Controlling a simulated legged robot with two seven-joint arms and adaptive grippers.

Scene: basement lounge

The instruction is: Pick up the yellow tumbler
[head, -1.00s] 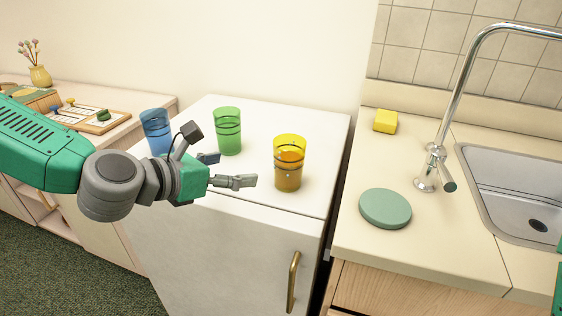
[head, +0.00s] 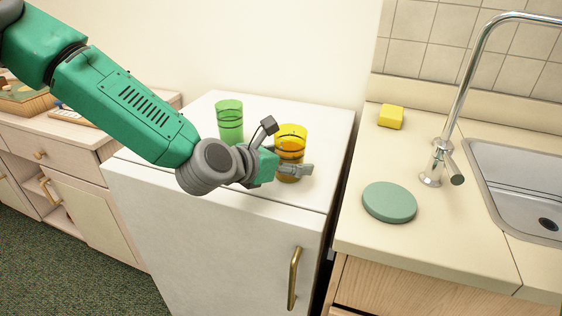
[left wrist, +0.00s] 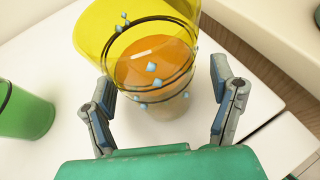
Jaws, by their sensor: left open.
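The yellow tumbler (head: 291,141) stands upright on the white cabinet top, near its right side. It is see-through yellow with dark bands, and in the left wrist view the tumbler (left wrist: 150,65) looks large, with orange contents and small pale blue marks. My left gripper (head: 294,164) is open at the tumbler's front left. In the left wrist view the fingers of my left gripper (left wrist: 164,88) lie to either side of the tumbler's near part. I cannot tell whether they touch it. My right gripper is out of view.
A green tumbler (head: 229,122) stands to the left on the white cabinet (head: 220,215). A counter on the right holds a round green disc (head: 389,202), a yellow sponge (head: 391,116), a tap (head: 437,165) and a sink (head: 510,180).

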